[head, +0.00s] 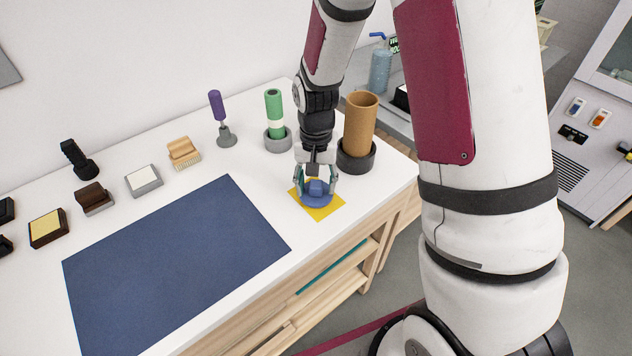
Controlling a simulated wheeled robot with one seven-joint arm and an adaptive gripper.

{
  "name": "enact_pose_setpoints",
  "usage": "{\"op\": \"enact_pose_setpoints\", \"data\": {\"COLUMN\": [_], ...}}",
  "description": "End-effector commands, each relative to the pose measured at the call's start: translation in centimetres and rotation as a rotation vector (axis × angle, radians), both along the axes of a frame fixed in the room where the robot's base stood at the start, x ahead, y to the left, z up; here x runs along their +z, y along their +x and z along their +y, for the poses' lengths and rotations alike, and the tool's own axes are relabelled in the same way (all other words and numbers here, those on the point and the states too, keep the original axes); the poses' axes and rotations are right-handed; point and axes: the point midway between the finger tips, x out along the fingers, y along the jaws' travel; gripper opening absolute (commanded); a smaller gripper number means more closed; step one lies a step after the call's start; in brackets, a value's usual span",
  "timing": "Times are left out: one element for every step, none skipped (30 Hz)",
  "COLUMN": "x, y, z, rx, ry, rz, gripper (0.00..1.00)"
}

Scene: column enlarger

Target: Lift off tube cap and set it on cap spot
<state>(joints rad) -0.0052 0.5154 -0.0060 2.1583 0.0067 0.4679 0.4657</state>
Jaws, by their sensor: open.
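The blue tube cap (317,200), a round disc with a knob on top, is at the yellow square cap spot (322,214) near the table's front right edge. It looks flat on the square. My gripper (316,184) points down over the cap, its fingers open on either side of the knob. Whether a finger touches the knob is too small to tell. The brown tube (361,125) stands upright in a black round base (357,160) just behind and right of my gripper. Its top is open and uncapped.
A green and white cylinder (274,112) stands in a grey holder behind my gripper. A purple-handled tool (217,106), a brush (183,152) and several small blocks line the back. A flat dark blue mat (175,265) covers the table's middle and is clear.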

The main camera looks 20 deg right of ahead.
Motion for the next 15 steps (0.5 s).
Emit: {"op": "enact_pose_setpoints", "data": {"x": [0.0, 0.0, 0.0, 0.0, 0.0, 0.0, 0.1, 0.2, 0.3, 0.4, 0.5, 0.7, 0.8, 0.9, 1.1], "y": [0.0, 0.0, 0.0, 0.0, 0.0, 0.0, 0.0, 0.0, 0.0, 0.0, 0.0, 0.0, 0.0, 0.0, 0.0], "z": [0.0, 0.0, 0.0, 0.0, 0.0, 0.0, 0.0, 0.0, 0.0, 0.0, 0.0, 0.0, 0.0, 0.0, 0.0], "rx": [0.000, 0.000, 0.000, 0.000, 0.000, 0.000, 0.000, 0.000, 0.000, 0.000, 0.000, 0.000, 0.000, 0.000, 0.000], "ry": [0.000, 0.000, 0.000, 0.000, 0.000, 0.000, 0.000, 0.000, 0.000, 0.000, 0.000, 0.000, 0.000, 0.000, 0.000], "rz": [0.000, 0.000, 0.000, 0.000, 0.000, 0.000, 0.000, 0.000, 0.000, 0.000, 0.000, 0.000, 0.000, 0.000, -0.001], "gripper": [0.49, 0.49, 0.49, 0.49, 0.49, 0.49, 0.49, 0.49, 0.49, 0.49, 0.49, 0.49, 0.49, 0.49, 0.49]}}
